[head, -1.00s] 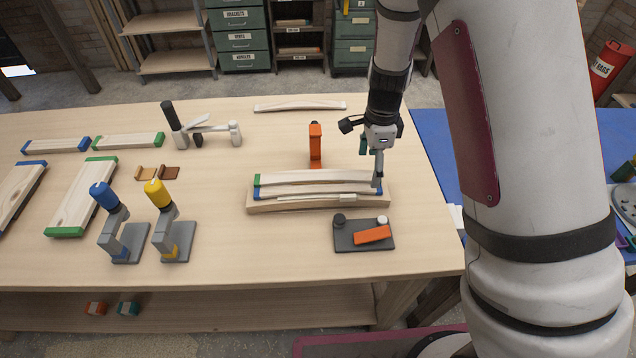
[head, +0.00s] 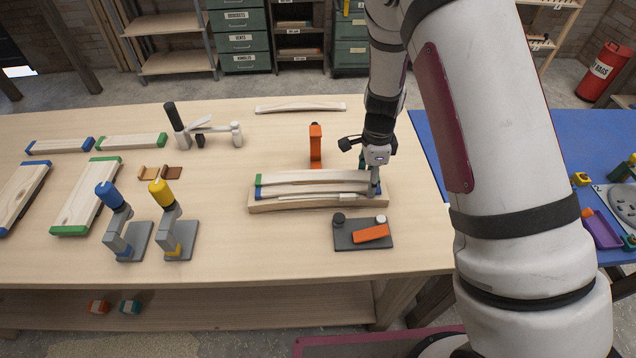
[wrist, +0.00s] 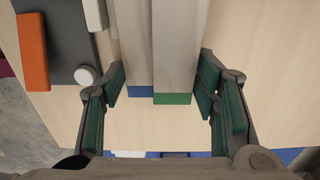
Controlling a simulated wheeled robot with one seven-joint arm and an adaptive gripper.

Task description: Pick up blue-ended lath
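The blue-ended lath (head: 285,192) lies on a curved wooden block (head: 300,206), side by side with a green-ended lath (head: 310,178) behind it. In the wrist view the blue-ended lath (wrist: 136,50) is on the left and the green-ended lath (wrist: 176,50) on the right, seemingly touching. My gripper (head: 372,180) is over the right ends of the laths. In the wrist view my gripper (wrist: 160,90) is open, with one finger outside each lath and gaps on both sides. The far finger is partly hidden in the head view.
A dark plate (head: 350,243) with an orange bar (head: 371,233) lies in front of the block. An orange upright tool (head: 316,145) stands behind. Blue (head: 112,195) and yellow (head: 160,192) handled clamps stand left. Another curved lath (head: 300,107) lies at the back.

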